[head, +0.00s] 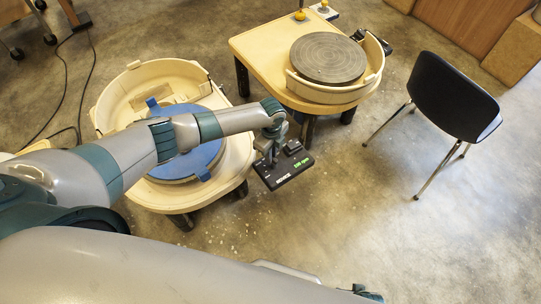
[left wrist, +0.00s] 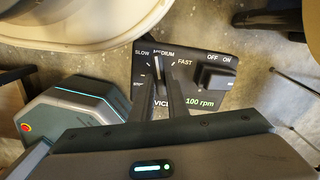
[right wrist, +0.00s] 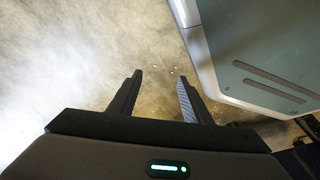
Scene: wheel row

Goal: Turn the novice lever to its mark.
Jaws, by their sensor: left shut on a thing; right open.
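The slim novice lever (left wrist: 158,63) points up the dial near MEDIUM, between SLOW and FAST. My left gripper (left wrist: 159,74) is shut on the lever, one finger on each side; in the head view it is over the panel (head: 270,153). A green display reads 100 rpm. My right gripper (right wrist: 160,77) is open and empty above bare floor.
A dark OFF/ON switch block (left wrist: 215,76) stands right of the dial. The nearer wheel (head: 178,165) has a blue disc and cream basin, partly behind my left arm. A second wheel (head: 328,58) stands behind, and a black chair (head: 453,95) at right. Floor between is clear.

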